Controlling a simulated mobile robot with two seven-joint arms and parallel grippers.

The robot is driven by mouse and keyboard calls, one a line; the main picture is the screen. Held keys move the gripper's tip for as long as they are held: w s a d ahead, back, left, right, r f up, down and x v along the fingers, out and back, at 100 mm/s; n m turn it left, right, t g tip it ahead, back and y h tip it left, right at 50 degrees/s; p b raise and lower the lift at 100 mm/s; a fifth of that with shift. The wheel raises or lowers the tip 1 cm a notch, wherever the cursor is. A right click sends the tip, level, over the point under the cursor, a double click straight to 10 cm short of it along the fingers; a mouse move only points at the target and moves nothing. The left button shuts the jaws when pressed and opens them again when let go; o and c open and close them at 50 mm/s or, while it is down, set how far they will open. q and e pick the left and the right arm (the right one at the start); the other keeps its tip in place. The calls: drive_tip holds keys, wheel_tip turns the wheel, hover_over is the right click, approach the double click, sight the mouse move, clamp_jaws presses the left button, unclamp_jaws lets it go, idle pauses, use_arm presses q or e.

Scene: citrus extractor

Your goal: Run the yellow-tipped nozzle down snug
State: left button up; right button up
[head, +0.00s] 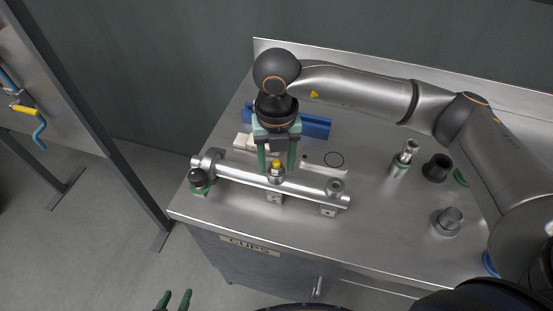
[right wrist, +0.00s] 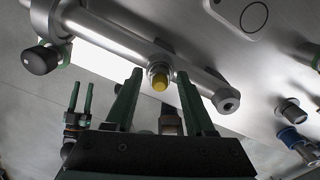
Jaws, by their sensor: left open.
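The yellow-tipped nozzle (head: 277,168) stands at the middle of a silver manifold tube (head: 237,174) on the steel bench. My right gripper (head: 277,168) comes down from above with its green fingers open, one on each side of the nozzle. In the right wrist view the yellow tip (right wrist: 160,84) shows between the two fingertips (right wrist: 160,75), with a gap on both sides. A metal collar surrounds the nozzle's base; how far it is seated I cannot tell. My left gripper (head: 173,299) is open and empty at the bottom edge of the head view, away from the bench.
A black-capped fitting (head: 198,179) sits at the tube's left end. The bench front right of the tube is fairly clear.

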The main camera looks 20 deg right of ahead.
sight(276, 161)
drive_tip(key=c, duration=0.7)
drive_tip(key=m, duration=0.6)
drive_tip(key=o, duration=1)
wheel_tip(276, 161, up, 12)
